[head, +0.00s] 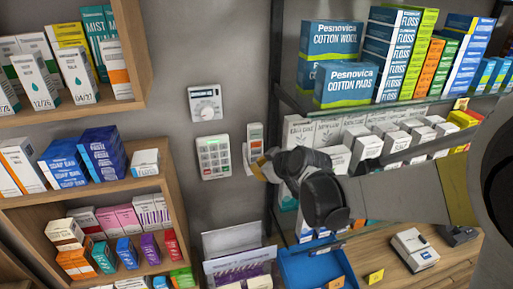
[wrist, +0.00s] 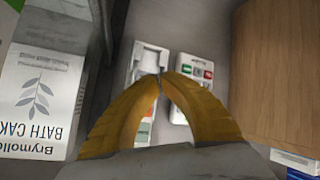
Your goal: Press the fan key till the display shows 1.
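A narrow white wall unit (head: 255,133) with an orange patch is on the grey wall, right of a white keypad (head: 213,157). I cannot tell for sure which unit carries the fan key, and no display digit is legible. My gripper (head: 259,168) is in front of the wall at the narrow unit's lower end and hides part of it. In the wrist view my gripper's yellow fingers (wrist: 161,77) meet at the tips, with nothing seen between them. They overlap the narrow unit (wrist: 151,58); the keypad (wrist: 194,73) is just right of them. Contact cannot be told.
A dial unit (head: 205,103) is on the wall above the keypad. Wooden shelves (head: 175,215) with boxes stand left, a glass shelf (head: 300,101) with boxes right. A blue tray (head: 290,270) is below. In the wrist view a bath cake box (wrist: 38,100) is left, a wooden panel (wrist: 275,75) right.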

